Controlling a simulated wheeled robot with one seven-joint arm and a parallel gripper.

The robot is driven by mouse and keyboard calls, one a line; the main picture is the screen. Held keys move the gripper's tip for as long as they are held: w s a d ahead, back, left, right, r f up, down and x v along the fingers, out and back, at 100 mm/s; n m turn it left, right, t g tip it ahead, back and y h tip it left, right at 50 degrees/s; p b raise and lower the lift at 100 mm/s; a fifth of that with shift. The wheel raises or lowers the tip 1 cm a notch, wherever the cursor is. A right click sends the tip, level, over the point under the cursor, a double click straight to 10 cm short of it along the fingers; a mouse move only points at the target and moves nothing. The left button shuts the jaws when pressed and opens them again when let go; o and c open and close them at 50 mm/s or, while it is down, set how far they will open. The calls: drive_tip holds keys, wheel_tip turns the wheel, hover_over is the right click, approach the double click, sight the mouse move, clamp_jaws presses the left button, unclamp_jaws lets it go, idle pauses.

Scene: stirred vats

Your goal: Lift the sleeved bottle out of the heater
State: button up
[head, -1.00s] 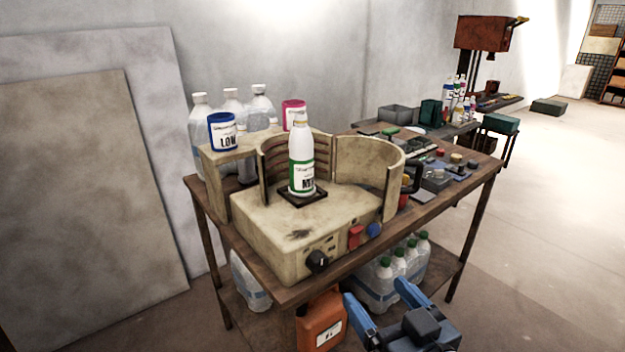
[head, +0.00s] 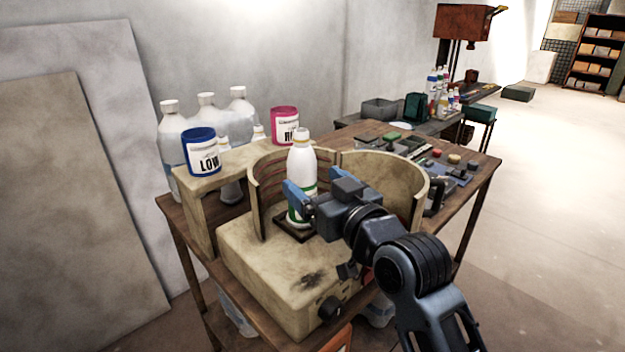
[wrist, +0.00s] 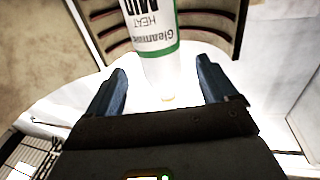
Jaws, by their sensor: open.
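My gripper (head: 301,199) is open and level with the bottle's middle, reaching in from the right. In the wrist view the bottle (wrist: 153,28) appears upside down, between and beyond my two fingers (wrist: 162,85). A gap shows on each side, and I see no contact. The far finger is partly hidden behind the bottle in the head view.
A blue LOW container (head: 201,152) and a pink one (head: 285,126) stand on the raised shelf behind the heater. Clear bottles (head: 207,125) stand behind it. The right guard half (head: 400,180) rises close to my wrist. Space above the bottle is clear.

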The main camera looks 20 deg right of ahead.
sight(297, 168)
drive_tip(key=shift+w+a+p, duration=0.2)
drive_tip(key=shift+w+p, duration=0.05)
drive_tip(key=shift+w, duration=1.55)
drive_tip(key=shift+w+a+p, duration=0.15)
drive_tip(key=shift+w+p, duration=0.05)
drive_tip(key=shift+w, duration=1.55)
drive_tip(key=shift+c, duration=0.2)
drive_tip(key=c, duration=1)
drive_tip(key=shift+r+p, duration=4.45)
drive_tip(key=shift+r, duration=2.85)
drive_tip(key=shift+s, duration=0.1)
drive_tip(key=s, duration=1.3)
